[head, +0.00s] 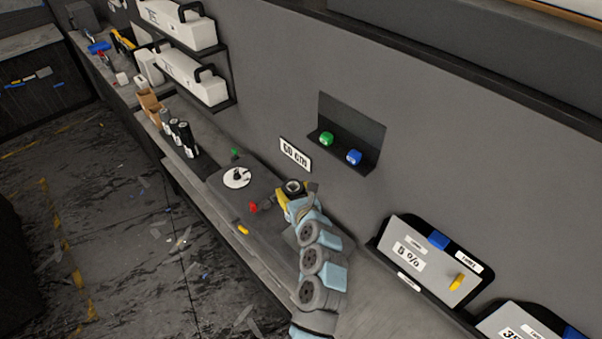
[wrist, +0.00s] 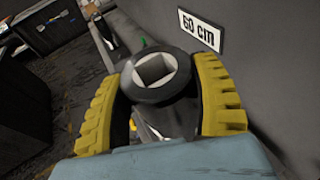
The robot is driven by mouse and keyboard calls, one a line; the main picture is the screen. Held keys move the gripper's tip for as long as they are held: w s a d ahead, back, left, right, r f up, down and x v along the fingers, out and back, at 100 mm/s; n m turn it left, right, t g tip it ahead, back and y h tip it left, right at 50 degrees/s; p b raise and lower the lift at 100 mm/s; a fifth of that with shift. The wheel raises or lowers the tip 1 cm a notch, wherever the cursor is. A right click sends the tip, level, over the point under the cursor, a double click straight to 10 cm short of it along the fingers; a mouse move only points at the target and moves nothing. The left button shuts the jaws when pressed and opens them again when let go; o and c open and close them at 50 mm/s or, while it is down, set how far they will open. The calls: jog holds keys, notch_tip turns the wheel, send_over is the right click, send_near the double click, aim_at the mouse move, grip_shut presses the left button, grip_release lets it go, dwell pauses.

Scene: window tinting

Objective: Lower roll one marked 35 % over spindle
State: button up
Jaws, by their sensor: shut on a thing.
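My gripper (head: 290,193) has two yellow ribbed fingers and is shut on a dark roll (head: 293,187) above the grey workbench. In the wrist view my gripper (wrist: 165,105) has a finger on each side of the roll (wrist: 153,72). The roll's end faces the camera and shows a pale core with a square hole. No 35 % mark is readable on it. A white disc with a black centre piece (head: 237,177), which looks like the spindle, sits on the bench left of my gripper. The roll is apart from it.
Several dark rolls (head: 181,137) stand further left along the bench. A red knob (head: 253,207) lies between the disc and my gripper. A "60 cm" sign (head: 295,154) and a niche with green and blue items (head: 345,138) are on the wall behind. A "5 %" panel (head: 418,258) stands right.

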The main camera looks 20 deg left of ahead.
jog(key=w, duration=0.1)
jog(key=w+r+p, duration=0.1)
jog(key=w+d, duration=0.1)
jog(key=w, duration=0.1)
jog(key=shift+r, duration=0.2)
jog(key=shift+s+d, duration=0.1)
jog(key=shift+f+b, duration=4.4)
jog(key=shift+f, duration=4.15)
jog(key=o, duration=1.3)
